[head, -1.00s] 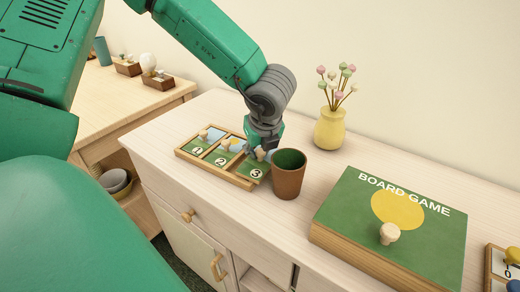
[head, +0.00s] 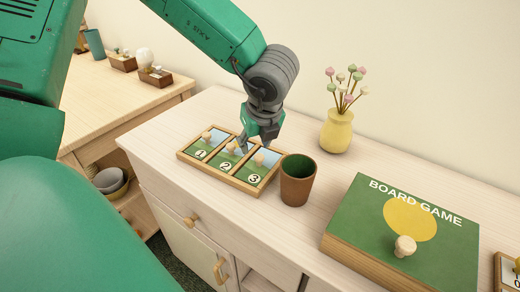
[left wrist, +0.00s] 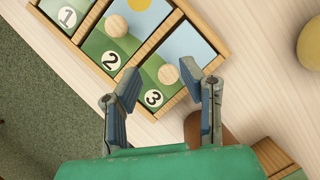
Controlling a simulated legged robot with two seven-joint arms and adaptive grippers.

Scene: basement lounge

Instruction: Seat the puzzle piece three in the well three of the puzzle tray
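The wooden puzzle tray (head: 236,184) lies on the pale cabinet top with three pieces in its wells. Puzzle piece three (head: 255,178), green and pale blue with a round knob, lies in well three at the right end. It looks level and lined up with the frame. It also shows in the left wrist view (left wrist: 182,45), numbered 3. My left gripper (head: 257,146) is open above piece three. In the left wrist view its two fingers (left wrist: 172,70) stand apart on either side of the knob, holding nothing. My right gripper is not in view.
A brown cup (head: 297,183) stands close to the tray's right end. A yellow vase (head: 336,132) with flowers stands behind. A board game box (head: 400,240) with a wooden knob-like piece (head: 404,246) on it lies at right. The cabinet's front edge runs near the tray.

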